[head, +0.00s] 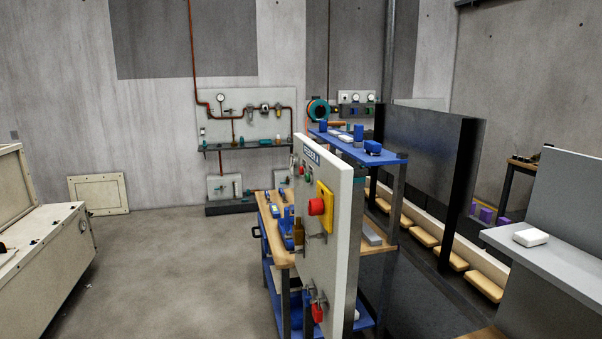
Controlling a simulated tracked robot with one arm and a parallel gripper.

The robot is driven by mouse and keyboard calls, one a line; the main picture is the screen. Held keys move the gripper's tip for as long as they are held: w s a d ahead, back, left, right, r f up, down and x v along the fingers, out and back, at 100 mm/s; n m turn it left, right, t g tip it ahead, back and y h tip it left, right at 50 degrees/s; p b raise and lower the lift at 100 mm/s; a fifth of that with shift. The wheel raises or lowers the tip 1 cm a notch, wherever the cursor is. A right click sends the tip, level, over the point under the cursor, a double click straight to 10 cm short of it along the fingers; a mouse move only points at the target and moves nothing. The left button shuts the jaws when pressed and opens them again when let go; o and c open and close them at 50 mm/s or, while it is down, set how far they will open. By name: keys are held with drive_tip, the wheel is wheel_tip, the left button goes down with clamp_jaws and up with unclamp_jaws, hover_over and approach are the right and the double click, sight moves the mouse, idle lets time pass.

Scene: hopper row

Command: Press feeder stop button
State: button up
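A red mushroom-shaped button (316,206) sticks out from a yellow plate (326,206) on a pale upright panel (343,245). The panel is near the middle of the head view and is seen at a steep angle. A blue label (311,157) is at its top; its lettering is too small to read surely. Small knobs or lamps sit below the label. A red-handled fitting (317,311) is low on the panel. My gripper is not in view, so nothing shows touching the button.
A wooden-topped blue workbench (272,228) stands behind the panel. Dark partitions (425,160) and a grey shelf with a white box (531,237) are on the right. Pale cabinets (40,260) are on the left. The concrete floor (180,270) left of the panel is clear.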

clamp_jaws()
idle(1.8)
